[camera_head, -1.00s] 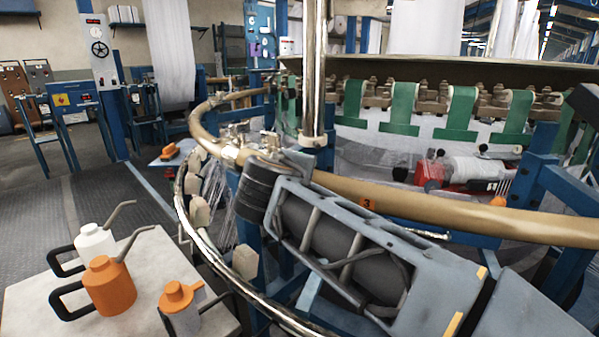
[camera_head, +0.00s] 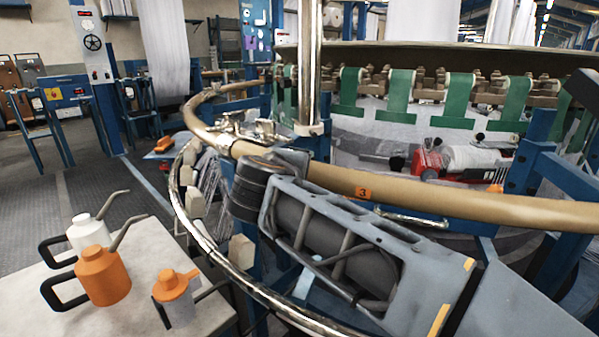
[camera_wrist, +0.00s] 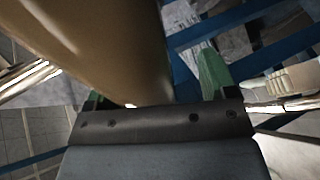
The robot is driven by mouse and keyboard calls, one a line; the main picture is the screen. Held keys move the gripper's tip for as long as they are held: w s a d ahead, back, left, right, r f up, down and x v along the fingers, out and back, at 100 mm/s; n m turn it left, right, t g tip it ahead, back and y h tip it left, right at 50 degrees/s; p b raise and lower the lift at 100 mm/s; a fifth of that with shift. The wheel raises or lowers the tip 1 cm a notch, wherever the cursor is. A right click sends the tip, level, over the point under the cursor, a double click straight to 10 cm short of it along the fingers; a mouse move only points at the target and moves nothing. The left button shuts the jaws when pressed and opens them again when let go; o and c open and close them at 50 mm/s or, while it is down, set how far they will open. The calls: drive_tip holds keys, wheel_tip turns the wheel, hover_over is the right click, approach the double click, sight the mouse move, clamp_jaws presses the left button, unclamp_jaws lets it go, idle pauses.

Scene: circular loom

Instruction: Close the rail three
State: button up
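Rail three (camera_head: 450,205) is a tan curved tube with an orange tag marked 3 (camera_head: 362,193). A metal fitting (camera_head: 245,130) sits on the tan ring left of the tag. A chrome handle (camera_head: 410,217) shows just below the rail. My grey arm covers the lower middle of the head view, and my gripper's fingers are hidden there. In the wrist view, a tan tube (camera_wrist: 110,45) lies between the green fingers of my gripper (camera_wrist: 152,80). The fingers stand apart, with a gap beside the right one.
A chrome lower rail (camera_head: 207,240) curves at the left of my arm. A pale table (camera_head: 215,312) with several oil cans (camera_head: 103,275) stands at front left. Blue frames (camera_head: 560,180) stand at right.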

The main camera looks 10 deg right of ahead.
drive_tip(key=shift+r, duration=0.15)
drive_tip(key=shift+s+a+r, duration=0.25)
drive_tip(key=shift+s, duration=0.15)
drive_tip(key=p+v, duration=0.4)
drive_tip(key=v, duration=0.8)
drive_tip(key=shift+s, duration=0.4)
drive_tip(key=shift+a, duration=0.15)
